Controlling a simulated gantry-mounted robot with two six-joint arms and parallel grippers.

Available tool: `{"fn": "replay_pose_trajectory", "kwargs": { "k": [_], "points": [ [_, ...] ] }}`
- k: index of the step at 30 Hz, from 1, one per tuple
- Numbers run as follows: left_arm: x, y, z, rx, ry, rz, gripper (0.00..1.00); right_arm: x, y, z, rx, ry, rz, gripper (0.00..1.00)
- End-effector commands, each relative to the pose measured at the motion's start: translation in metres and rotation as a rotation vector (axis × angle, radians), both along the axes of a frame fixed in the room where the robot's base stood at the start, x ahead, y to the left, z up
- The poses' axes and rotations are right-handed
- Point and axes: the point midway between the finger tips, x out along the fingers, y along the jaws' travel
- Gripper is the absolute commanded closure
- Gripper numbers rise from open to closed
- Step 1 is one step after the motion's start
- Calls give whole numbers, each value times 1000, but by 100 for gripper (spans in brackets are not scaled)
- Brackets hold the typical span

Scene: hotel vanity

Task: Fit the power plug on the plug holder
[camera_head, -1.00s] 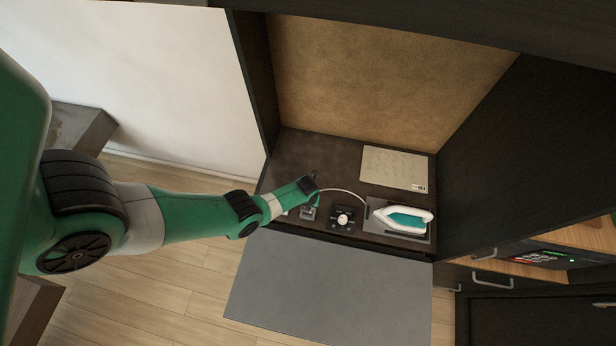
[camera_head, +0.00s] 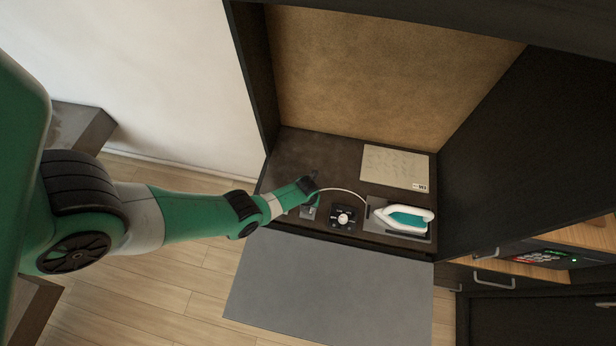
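My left gripper (camera_head: 316,184) is over the left part of the dark vanity shelf, at the end of the white cord (camera_head: 342,191). The power plug is hidden or too small to make out there, and I cannot tell whether the fingers are open or shut. A small grey fixture, possibly the plug holder (camera_head: 308,212), sits on the shelf just below the gripper and is partly covered by my arm. The cord curves right to a white and teal iron (camera_head: 408,217) lying on a grey rest. My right gripper does not show.
A black block with a white knob (camera_head: 343,218) stands between the small fixture and the iron. A pale printed sheet (camera_head: 395,168) lies behind the iron. Dark side walls bound the shelf. The back left of the shelf (camera_head: 300,152) is clear.

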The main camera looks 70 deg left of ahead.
Motion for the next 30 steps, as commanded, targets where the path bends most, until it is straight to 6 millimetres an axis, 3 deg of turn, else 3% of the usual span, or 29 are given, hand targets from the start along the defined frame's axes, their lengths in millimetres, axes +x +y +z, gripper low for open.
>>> {"fn": "replay_pose_trajectory", "kwargs": {
  "k": [30],
  "points": [
    [0,0,-16,0,0,0,100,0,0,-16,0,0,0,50]
  ]
}}
